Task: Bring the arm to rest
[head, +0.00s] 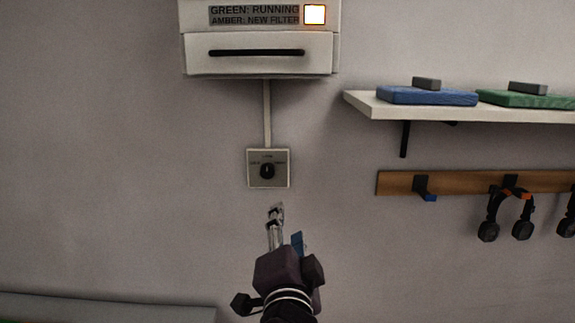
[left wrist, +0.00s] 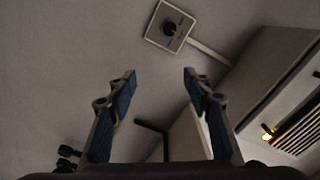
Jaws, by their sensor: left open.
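My left gripper (head: 275,215) reaches up from the bottom of the head view, just below a wall switch plate and apart from it. In the left wrist view my left gripper (left wrist: 159,77) shows two fingers spread wide with nothing between them. The switch plate (head: 281,180) is pale and square with a dark round knob (head: 267,171). In the left wrist view the plate (left wrist: 157,37) sits beyond the fingertips. My right gripper is not in view.
Above the plate hangs a white wall unit (head: 205,60) with a lit amber square (head: 315,14). To the right are a shelf (head: 362,103) with blue (head: 400,96) and green (head: 520,99) flat items, and a wooden hook rail (head: 455,184) with headphones (head: 488,230). Wall at left is bare.

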